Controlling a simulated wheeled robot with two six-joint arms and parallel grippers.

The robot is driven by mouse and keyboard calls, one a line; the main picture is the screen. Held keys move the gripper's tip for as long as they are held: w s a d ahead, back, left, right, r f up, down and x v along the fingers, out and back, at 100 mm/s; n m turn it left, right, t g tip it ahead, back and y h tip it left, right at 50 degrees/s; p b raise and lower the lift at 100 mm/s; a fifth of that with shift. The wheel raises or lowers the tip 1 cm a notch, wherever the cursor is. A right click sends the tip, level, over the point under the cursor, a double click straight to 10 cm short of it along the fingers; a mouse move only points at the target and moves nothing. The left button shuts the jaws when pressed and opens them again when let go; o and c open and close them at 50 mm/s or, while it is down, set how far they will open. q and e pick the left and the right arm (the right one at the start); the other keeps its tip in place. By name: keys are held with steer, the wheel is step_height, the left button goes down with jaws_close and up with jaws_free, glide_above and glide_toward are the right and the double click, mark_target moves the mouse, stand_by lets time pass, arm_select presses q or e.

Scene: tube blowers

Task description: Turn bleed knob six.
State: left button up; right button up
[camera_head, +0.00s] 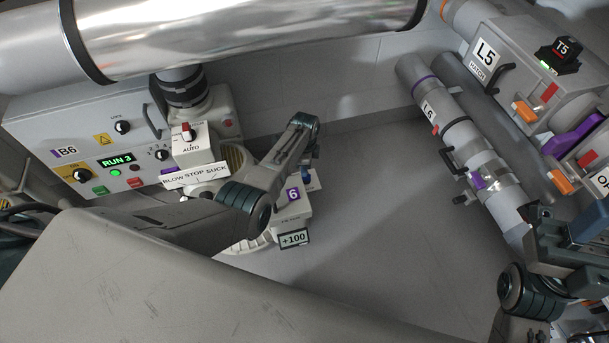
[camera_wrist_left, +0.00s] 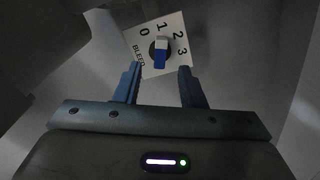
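Bleed knob six (camera_wrist_left: 160,50) is a small blue and white knob on a white plate (camera_wrist_left: 150,67) marked BLEED and 0, 1, 2, 3. Its white end lies toward the 1. My left gripper (camera_wrist_left: 159,73) is open in the left wrist view, its two blue fingers apart, with the knob between and just beyond the tips. Contact does not show. In the head view my left gripper (camera_head: 307,172) reaches down beside the purple 6 label (camera_head: 293,195), and the knob is hidden. My right arm (camera_head: 565,245) shows at the right edge; its fingers are unclear.
The B6 blower panel (camera_head: 75,130) reads RUN 3. A BLOW STOP SUCK selector (camera_head: 195,174) stands left of my left arm. A +100 display (camera_head: 294,238) sits below the 6 label. Tube L6 (camera_head: 445,120) runs at right. Grey floor (camera_head: 400,230) between is clear.

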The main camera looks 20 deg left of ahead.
mark_target(305, 178)
arm_select(q)
step_height(305, 178, down, 6)
steer(key=b, duration=0.2)
steer(key=shift+r+b, duration=0.15)
steer(key=shift+b, duration=0.2)
jaws_close()
